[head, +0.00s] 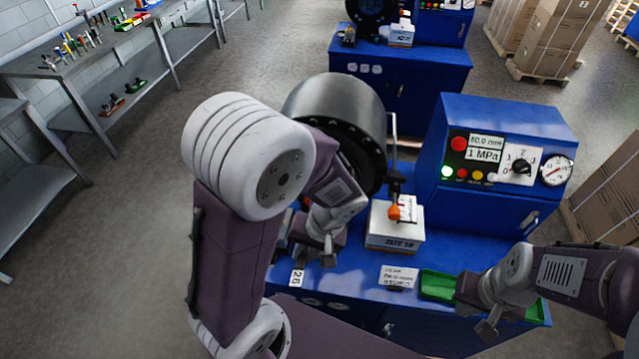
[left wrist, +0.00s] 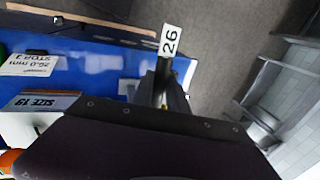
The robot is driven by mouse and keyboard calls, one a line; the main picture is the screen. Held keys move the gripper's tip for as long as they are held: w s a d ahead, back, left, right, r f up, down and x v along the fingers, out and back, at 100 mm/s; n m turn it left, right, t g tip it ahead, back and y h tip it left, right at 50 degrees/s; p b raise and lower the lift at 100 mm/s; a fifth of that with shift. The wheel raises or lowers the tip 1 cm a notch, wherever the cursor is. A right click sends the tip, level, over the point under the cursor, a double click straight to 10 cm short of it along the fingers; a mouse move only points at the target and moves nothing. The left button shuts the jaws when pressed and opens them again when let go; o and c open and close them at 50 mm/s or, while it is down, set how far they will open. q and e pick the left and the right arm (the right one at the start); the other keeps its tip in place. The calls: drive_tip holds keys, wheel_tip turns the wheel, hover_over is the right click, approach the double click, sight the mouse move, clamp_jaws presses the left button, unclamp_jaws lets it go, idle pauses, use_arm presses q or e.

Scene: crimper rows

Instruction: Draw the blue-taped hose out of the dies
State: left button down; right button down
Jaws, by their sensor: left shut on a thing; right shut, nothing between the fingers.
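The crimper head (head: 335,100) is a dark round drum with a black bolted ring. My left arm covers most of its opening, so the dies are hidden. My left gripper (head: 328,258) is in front of and below the drum. In the left wrist view my left gripper (left wrist: 168,98) is shut on a dark hose (left wrist: 164,80) with a white tag reading 26 (left wrist: 171,40). That tag also shows in the head view (head: 297,277). No blue tape is visible, and the hose's other end is hidden. My right gripper (head: 488,328) is shut and empty near the green tray.
A white box marked size 19 (head: 394,238) with an orange-tipped part stands right of the drum. The blue control cabinet (head: 500,160) is behind it. A placard (head: 398,276) and a green tray (head: 440,285) sit at the bench front. Open floor lies left.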

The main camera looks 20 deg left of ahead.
use_arm(q)
drive_tip(key=shift+s+d, duration=0.15)
drive_tip(key=shift+s, duration=0.4)
drive_tip(key=shift+w+f, duration=0.15)
drive_tip(key=shift+w, duration=0.3)
drive_tip(key=c, duration=1.2)
unclamp_jaws()
drive_tip(key=shift+s, duration=0.25)
drive_tip(key=shift+c, duration=0.2)
drive_tip(key=shift+s, duration=0.15)
use_arm(e)
drive_tip(key=shift+w+f, duration=0.1)
drive_tip(key=shift+w, duration=0.1)
use_arm(q)
drive_tip(key=o, duration=1.2)
drive_tip(key=shift+w, duration=0.2)
drive_tip(key=shift+s, duration=0.1)
use_arm(e)
drive_tip(key=shift+a, duration=0.1)
